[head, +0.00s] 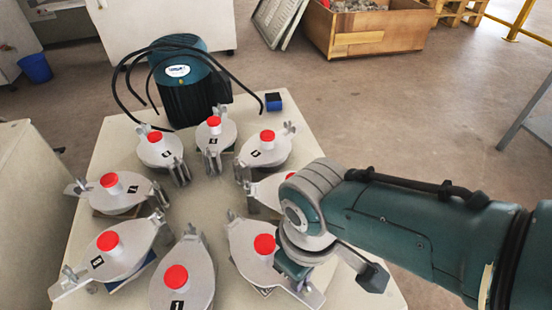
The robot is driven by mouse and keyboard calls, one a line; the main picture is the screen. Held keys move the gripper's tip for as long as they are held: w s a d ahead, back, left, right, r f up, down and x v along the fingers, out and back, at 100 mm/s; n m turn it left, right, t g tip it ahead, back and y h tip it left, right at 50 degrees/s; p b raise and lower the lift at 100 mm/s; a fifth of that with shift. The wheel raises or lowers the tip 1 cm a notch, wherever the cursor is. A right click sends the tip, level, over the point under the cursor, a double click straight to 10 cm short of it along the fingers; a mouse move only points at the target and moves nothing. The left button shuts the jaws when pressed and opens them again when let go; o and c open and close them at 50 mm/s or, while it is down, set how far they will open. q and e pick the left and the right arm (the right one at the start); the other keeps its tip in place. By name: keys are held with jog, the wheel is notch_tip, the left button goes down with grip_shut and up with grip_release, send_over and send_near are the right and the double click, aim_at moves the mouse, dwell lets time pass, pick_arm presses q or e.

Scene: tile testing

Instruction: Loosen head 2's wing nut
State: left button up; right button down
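Several round silver heads with red knobs stand in a ring on a pale table (372,296). The front head (205,262) is labelled 1. The head just right of it, at the lower right, appears to be head 2 (245,238); its label is not visible. My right gripper (325,275) hangs over the outer right end of this head. One dark finger part sticks out to the right. The gripper covers that end, so I cannot see a wing nut there or whether the fingers touch anything. My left gripper is out of view.
A dark green motor (190,95) with black cables stands at the back of the table. A small blue-black block (273,101) lies near the back right edge. Neighbouring heads, including one partly behind my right wrist (262,192), stand close by.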

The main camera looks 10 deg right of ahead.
dwell(0.3)
jog(key=c, duration=1)
grip_release()
jog(key=shift+o, duration=0.2)
notch_tip(320, 180, up, 10)
jog(key=p, duration=0.8)
